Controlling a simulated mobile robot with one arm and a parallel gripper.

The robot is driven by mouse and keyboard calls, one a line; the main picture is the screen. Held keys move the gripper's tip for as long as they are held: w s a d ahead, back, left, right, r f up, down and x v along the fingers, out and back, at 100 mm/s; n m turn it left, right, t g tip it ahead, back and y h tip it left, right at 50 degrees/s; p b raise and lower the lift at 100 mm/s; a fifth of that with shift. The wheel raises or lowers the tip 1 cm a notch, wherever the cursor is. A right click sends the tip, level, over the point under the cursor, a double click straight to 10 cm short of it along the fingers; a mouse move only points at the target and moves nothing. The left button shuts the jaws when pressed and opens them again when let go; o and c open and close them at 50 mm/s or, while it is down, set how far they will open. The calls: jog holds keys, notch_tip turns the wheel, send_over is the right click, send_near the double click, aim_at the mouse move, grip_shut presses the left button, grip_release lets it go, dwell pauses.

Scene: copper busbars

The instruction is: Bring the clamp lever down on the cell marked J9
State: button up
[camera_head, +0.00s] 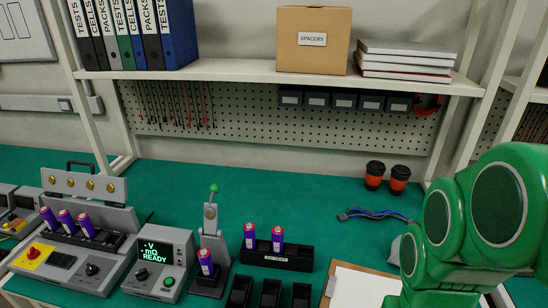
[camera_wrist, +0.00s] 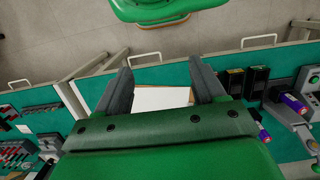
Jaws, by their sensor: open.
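The clamp stand (camera_head: 211,242) is left of centre in the head view, its grey lever (camera_head: 210,215) standing upright with a green knob (camera_head: 214,188) on top. My gripper (camera_wrist: 160,72) is open and empty, above a white sheet (camera_wrist: 162,98), well away from the clamp.
A meter (camera_head: 160,262) reading READY stands left of the clamp. A black tray (camera_head: 298,258) with two purple cells and several black bins (camera_head: 270,293) stand to its right. A charger (camera_head: 75,245) with several cells is far left. Two cups (camera_head: 375,175) stand behind.

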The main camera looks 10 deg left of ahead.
jog(key=shift+c, duration=1)
jog(key=w+a+r+n+g+y, duration=0.2)
jog(key=w+a+n+y, duration=0.1)
jog(key=w+a, duration=0.55)
jog(key=w+a+r+n+g+y, duration=0.1)
jog(key=w+a+r+n+y, duration=0.25)
jog(key=a, duration=0.85)
jog(key=n+g+y, duration=0.2)
jog(key=n+y, duration=0.1)
jog(key=y, duration=0.5)
send_over(218, 188)
jog(key=s+d, duration=0.6)
jog(key=s, duration=0.4)
notch_tip(218, 188, down, 4)
jog(key=w+f+t+y, duration=0.1)
jog(key=w+f, duration=0.2)
jog(key=w+a+f+t+y, duration=0.1)
jog(key=w+f, duration=0.2)
jog(key=w, duration=0.1)
jog(key=w+f+t+y, duration=0.1)
jog(key=w+f, duration=0.2)
jog(key=shift+w+a, duration=0.3)
jog(key=shift+w, duration=0.1)
jog(key=w+x, duration=0.1)
jog(key=x, duration=0.6)
jog(key=shift+a+f, duration=0.35)
jog(key=shift+a, duration=0.05)
jog(key=shift+s, duration=0.1)
